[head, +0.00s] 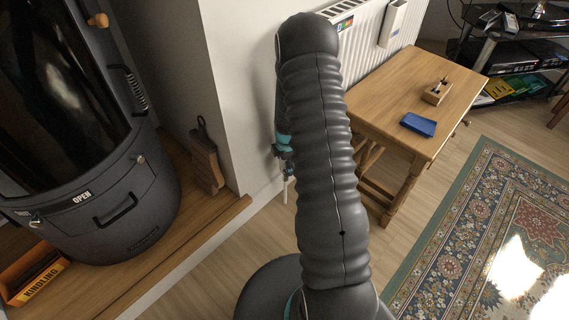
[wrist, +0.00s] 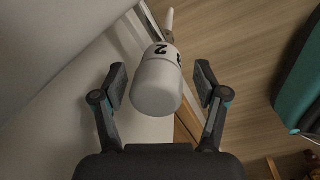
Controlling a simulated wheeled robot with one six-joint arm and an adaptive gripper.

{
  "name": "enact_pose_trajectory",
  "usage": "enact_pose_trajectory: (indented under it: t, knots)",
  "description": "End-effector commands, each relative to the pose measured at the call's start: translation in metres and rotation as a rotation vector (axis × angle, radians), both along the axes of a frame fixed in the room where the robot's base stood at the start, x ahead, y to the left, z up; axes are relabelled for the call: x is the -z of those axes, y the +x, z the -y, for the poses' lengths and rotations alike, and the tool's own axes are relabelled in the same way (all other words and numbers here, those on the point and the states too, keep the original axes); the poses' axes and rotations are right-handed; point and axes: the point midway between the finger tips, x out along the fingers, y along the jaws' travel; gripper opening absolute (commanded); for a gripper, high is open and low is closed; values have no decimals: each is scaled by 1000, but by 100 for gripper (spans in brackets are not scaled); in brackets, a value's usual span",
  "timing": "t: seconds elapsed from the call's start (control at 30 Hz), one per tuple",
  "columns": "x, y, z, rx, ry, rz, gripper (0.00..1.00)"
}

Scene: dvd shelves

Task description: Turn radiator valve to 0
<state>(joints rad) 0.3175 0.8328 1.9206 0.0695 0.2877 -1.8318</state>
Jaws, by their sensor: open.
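The radiator valve (wrist: 157,85) is a white rounded cylinder in the wrist view, with a black 2 and part of another mark showing near its far end. A pale pipe end shows beyond it. My gripper (wrist: 161,84) is open, with one dark finger on each side of the valve and a visible gap on both sides. In the head view my arm covers most of the gripper, and the valve cannot be made out there. The white radiator (head: 365,40) stands against the wall behind my arm.
A wooden side table (head: 400,100) with a blue item (head: 418,124) and a small wooden holder (head: 437,92) stands right of my arm. A dark stove (head: 95,130) is at the left. A patterned rug (head: 470,220) lies at the right.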

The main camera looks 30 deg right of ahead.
Motion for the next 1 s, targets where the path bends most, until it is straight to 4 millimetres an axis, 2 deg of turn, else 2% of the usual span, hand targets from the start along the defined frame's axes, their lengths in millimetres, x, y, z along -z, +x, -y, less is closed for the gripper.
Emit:
enact_pose_trajectory:
  t: [0.03, 0.07, 0.2, 0.3, 0.67, 1.0]
  knots:
    - [0, 0, 0, 0, 0, 0, 73]
    - [0, 0, 0, 0, 0, 0, 68]
    - [0, 0, 0, 0, 0, 0, 33]
    - [0, 0, 0, 0, 0, -1, 12]
    - [1, 0, 0, 46, 1, -1, 12]
    - [2, 1, 0, 278, 0, 0, 12]
